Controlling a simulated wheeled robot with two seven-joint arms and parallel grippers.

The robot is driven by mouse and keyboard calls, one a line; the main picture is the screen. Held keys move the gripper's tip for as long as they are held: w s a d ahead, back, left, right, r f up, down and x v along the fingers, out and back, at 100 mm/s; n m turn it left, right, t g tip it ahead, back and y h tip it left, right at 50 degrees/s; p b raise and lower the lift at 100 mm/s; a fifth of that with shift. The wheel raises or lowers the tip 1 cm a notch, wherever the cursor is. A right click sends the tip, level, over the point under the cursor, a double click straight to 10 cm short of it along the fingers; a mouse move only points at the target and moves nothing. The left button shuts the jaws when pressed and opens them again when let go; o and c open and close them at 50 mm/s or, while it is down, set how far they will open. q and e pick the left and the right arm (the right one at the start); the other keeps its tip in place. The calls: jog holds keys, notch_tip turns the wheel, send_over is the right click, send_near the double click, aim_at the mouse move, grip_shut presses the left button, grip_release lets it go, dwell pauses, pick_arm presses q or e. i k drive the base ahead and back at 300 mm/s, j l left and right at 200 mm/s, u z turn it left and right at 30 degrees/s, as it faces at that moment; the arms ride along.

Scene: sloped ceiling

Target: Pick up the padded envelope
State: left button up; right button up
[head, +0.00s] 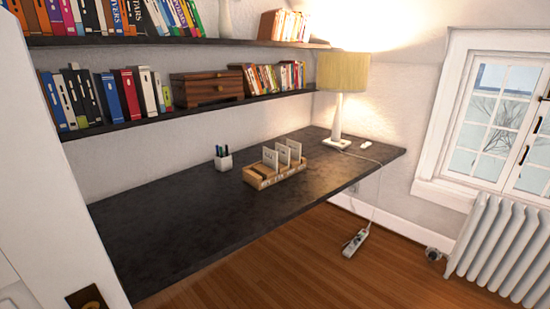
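I see no padded envelope in the head view. A dark desk (185,218) runs along the wall and its left half is bare. On it stands a small wooden organizer (262,181) with several upright white cards (283,153). Neither of my grippers shows in this view.
A pen cup (223,161) and a lit lamp (337,124) stand on the desk. Shelves (190,105) with books and a wooden box (207,88) hang above. A white door edge (55,170) is at left, a radiator (505,245) at right. A power strip (355,242) lies on the wooden floor.

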aim_at(294, 147)
jog(key=i+l+u, duration=0.1)
jog(key=l+u, duration=0.15)
jog(key=u, duration=0.2)
jog(key=i+l+u, duration=0.1)
jog(key=l+u, duration=0.2)
jog(key=u, duration=0.15)
jog(key=l+u, duration=0.25)
jog(key=u, duration=0.15)
